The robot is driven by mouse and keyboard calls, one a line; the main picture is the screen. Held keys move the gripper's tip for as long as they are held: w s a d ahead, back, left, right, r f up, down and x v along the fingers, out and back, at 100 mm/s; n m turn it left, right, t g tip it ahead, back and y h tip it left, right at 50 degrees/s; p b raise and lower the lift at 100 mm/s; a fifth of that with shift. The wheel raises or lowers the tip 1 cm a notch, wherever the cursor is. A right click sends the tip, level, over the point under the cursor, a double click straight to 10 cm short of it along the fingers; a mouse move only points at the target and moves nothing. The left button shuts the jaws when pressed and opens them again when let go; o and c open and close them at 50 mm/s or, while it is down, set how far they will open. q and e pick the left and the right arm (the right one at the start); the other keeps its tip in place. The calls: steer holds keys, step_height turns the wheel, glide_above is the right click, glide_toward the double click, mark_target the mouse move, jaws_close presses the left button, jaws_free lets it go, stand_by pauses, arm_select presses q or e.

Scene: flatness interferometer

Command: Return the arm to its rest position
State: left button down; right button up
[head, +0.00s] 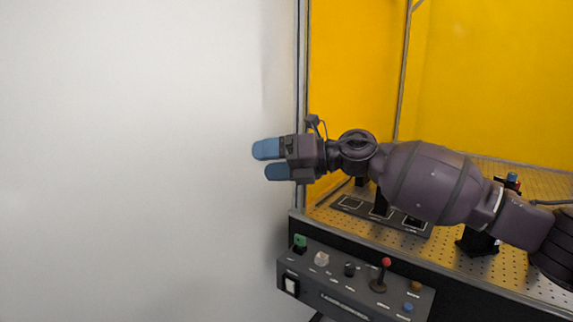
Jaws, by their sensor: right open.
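My right arm (425,181) comes in from the right edge and stretches to the left across the front of the yellow-walled enclosure. Its gripper (268,160) points left, with two blue fingertips apart and nothing between them. The gripper is in front of the white wall, above and left of the control panel, and appears clear of it. My left gripper does not show. The arm hides part of the perforated deck and of the parts mounted there.
A control panel (335,292) with buttons, knobs and a red-topped joystick (383,268) is at the front edge below my arm. Black mounts (478,243) stand on the perforated deck (520,270). A metal frame post (301,80) rises behind the gripper. The white wall (130,160) fills the left.

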steer(key=s+d+f+m+t+h, duration=0.25)
steer(key=d+f+m+t, duration=0.3)
steer(key=f+m, duration=0.45)
steer(key=s+d+f+m+t+h, duration=0.2)
steer(key=d+f+m+t+h, duration=0.35)
steer(key=m, duration=0.65)
steer(key=s+d+f+m+t+h, duration=0.1)
steer(key=s+d+f+m+t, duration=0.4)
steer(key=f+m, duration=0.6)
steer(key=s+d+f+m+g+h, duration=0.3)
steer(key=s+d+f, duration=0.4)
steer(key=s+f, duration=0.4)
steer(key=s+d+f+m+g+h, duration=0.4)
steer(key=s+d+f+m, duration=0.2)
steer(key=s+f, duration=0.5)
steer(key=s+d, duration=0.1)
steer(key=s, duration=0.3)
steer(key=shift+d+f, duration=0.25)
steer(key=shift+f, duration=0.1)
